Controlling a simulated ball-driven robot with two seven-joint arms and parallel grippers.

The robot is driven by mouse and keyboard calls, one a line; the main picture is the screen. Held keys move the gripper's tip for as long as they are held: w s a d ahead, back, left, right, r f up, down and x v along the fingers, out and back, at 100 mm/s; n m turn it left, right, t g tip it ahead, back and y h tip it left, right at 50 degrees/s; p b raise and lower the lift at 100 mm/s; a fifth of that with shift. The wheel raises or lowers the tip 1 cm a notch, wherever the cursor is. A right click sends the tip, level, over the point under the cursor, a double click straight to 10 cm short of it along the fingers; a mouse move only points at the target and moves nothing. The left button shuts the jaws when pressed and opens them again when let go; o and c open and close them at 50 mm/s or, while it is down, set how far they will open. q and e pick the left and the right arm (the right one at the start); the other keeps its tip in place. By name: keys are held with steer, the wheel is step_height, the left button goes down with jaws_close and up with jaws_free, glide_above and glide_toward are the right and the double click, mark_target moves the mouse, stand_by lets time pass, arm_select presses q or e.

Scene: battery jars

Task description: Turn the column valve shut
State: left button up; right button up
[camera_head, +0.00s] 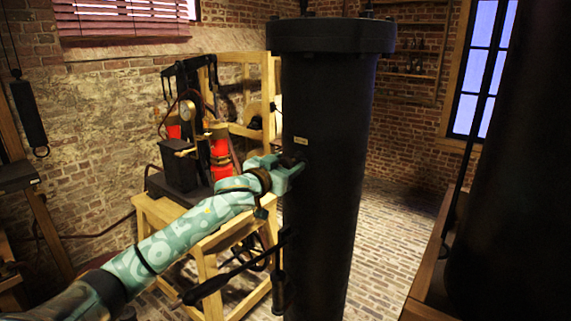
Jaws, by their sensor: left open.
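The column (327,200) is a tall dark cylinder with a wide flanged top, standing upright at the middle of the view. A small pale label (301,141) is on its upper front. My left gripper (293,168), teal, is open at the left side of the column, just below the label. A small dark part shows between or behind its fingers and may be the column valve; I cannot tell how it is turned or whether the fingers touch it. A black lever (235,274) sticks out low on the column's left side. My right gripper is not in view.
A wooden stand (215,245) left of the column carries a dark apparatus with red cylinders (221,158) and a gauge. A large dark body (515,200) fills the right edge. Brick floor (388,225) is clear between it and the column. A dark weight (29,113) hangs at far left.

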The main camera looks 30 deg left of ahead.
arm_select(q)
steer(key=c, duration=1)
steer(key=shift+o, duration=0.2)
steer(key=shift+r+m+p, duration=0.15)
steer(key=shift+m+p, duration=0.8)
steer(key=shift+m, duration=0.35)
steer(key=m+p, duration=0.1)
steer(key=m, duration=0.2)
steer(key=shift+m+p, duration=0.3)
steer(key=shift+p, duration=0.1)
steer(key=m+p, duration=0.1)
steer(key=m, duration=0.4)
steer(key=shift+m+t+h+p, duration=0.3)
steer(key=shift+m+t+p, duration=0.05)
steer(key=shift+m+t, duration=0.05)
steer(key=m+p, duration=0.1)
steer(key=m, duration=0.5)
steer(key=shift+m+h, duration=0.4)
steer(key=shift+f, duration=0.2)
